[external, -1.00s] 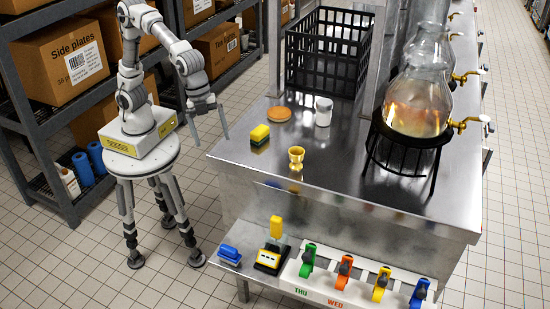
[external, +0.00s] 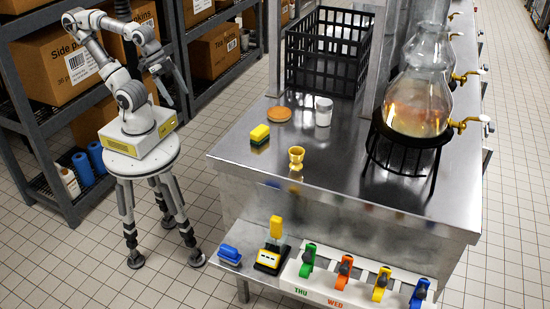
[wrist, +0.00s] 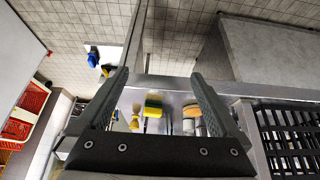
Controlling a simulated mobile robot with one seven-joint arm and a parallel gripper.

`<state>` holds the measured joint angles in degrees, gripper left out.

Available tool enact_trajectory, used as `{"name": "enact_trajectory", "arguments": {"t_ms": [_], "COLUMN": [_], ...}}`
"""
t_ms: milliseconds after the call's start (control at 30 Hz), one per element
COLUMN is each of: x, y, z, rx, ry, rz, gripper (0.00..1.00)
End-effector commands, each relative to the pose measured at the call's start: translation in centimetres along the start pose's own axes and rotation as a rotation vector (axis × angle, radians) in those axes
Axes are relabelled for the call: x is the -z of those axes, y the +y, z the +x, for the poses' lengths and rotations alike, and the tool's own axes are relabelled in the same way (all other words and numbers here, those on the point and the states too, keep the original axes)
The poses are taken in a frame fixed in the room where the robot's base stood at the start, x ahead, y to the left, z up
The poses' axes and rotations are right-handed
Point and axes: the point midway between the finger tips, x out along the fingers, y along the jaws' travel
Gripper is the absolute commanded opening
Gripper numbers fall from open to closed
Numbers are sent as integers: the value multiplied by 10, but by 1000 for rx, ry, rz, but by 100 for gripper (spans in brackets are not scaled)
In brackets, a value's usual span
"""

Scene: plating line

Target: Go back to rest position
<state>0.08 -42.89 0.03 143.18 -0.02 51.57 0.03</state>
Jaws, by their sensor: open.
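My gripper (external: 172,98) hangs in the air left of the steel counter (external: 235,140), near the shelving and apart from everything. It is open, with nothing between its fingers. In the wrist view my gripper (wrist: 160,95) shows two spread dark fingers. My arm is folded up above its round stand, with the elbow raised. Beyond the fingers, the wrist view shows the yellow and green sponge (wrist: 153,106) and the golden cup (wrist: 135,121) on the counter.
The counter holds the sponge, the cup, a round brown lid (external: 279,114), a white jar (external: 323,111), a black crate (external: 325,55) and a glass flask (external: 415,105) on a black stand. Shelves with cardboard boxes (external: 70,70) stand close behind my arm. Open floor separates counter and stand.

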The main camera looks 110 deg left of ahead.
Motion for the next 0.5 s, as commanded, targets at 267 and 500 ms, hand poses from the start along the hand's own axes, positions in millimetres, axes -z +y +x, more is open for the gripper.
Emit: {"name": "enact_trajectory", "arguments": {"t_ms": [267, 500], "x": [-1, 10], "y": [0, 0], "z": [0, -19], "rx": [0, 1], "ry": [0, 0], "rz": [-3, -2], "gripper": [100, 100]}}
